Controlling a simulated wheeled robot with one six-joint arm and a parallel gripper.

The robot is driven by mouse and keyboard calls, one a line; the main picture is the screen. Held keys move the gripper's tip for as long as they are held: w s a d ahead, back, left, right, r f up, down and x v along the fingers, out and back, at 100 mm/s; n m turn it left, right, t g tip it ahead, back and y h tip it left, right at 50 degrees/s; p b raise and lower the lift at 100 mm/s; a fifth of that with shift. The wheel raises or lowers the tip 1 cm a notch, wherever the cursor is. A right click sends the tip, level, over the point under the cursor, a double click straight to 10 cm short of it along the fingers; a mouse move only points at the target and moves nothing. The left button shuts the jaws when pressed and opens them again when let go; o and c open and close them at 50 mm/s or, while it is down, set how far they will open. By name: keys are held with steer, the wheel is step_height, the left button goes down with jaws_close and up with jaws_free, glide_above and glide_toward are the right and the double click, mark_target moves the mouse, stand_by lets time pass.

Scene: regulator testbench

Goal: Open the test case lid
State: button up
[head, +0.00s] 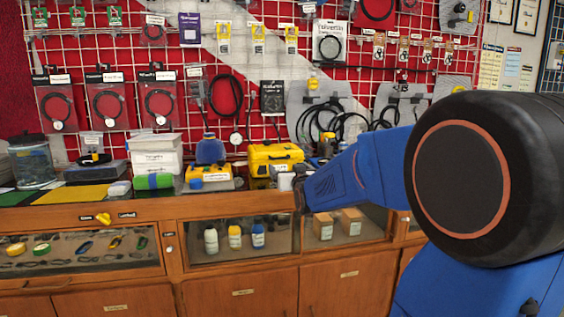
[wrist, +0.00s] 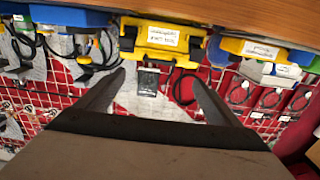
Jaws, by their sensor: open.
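The yellow test case (head: 262,158) stands on the wooden counter in the head view, with a white label on it. Its lid looks shut. In the wrist view, which is upside down, the case (wrist: 138,50) is at the top centre, just beyond my fingers. My gripper (wrist: 152,80) is open, with its two dark fingers spread apart and nothing between them. The fingers look apart from the case. In the head view my blue arm reaches in from the right and its end is beside the case's right side, so the fingers are mostly hidden.
A yellow-and-blue device (head: 208,174) stands left of the case, with a green-and-white roll (head: 153,181) and a white box (head: 156,153) farther left. The counter's wooden front (head: 80,214) has glass display windows.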

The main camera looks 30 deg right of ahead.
glide_toward(275, 152)
steer(key=w, duration=0.1)
steer(key=w+d+f, duration=0.1)
steer(key=w+d, duration=0.1)
steer(key=shift+d+f, duration=0.2)
steer(key=shift+f, duration=0.15)
steer(key=shift+c, duration=0.2)
